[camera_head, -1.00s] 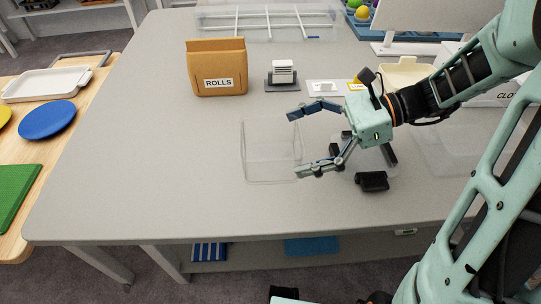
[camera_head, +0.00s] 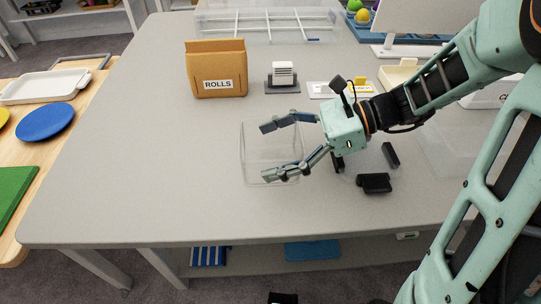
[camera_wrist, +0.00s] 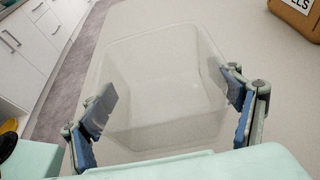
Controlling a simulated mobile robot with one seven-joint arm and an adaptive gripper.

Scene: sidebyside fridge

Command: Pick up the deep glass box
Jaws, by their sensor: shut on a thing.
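The deep glass box (camera_head: 256,152) is clear and square. It stands on the grey table left of centre in the head view. It also fills the middle of the wrist view (camera_wrist: 165,75). My gripper (camera_head: 273,150) has one finger on each of two opposite sides of the box and is shut on it. In the wrist view my gripper (camera_wrist: 168,105) has its blue pads against the left and right walls. The clear walls make the exact contact hard to see. The box looks upright and I see no clear gap under it.
A brown ROLLS box (camera_head: 216,70) and a small card holder (camera_head: 282,77) stand behind. Black blocks (camera_head: 374,183) lie right of my gripper, near another clear container (camera_head: 450,150). A divided clear tray (camera_head: 265,22) is at the back. The table's left and front are free.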

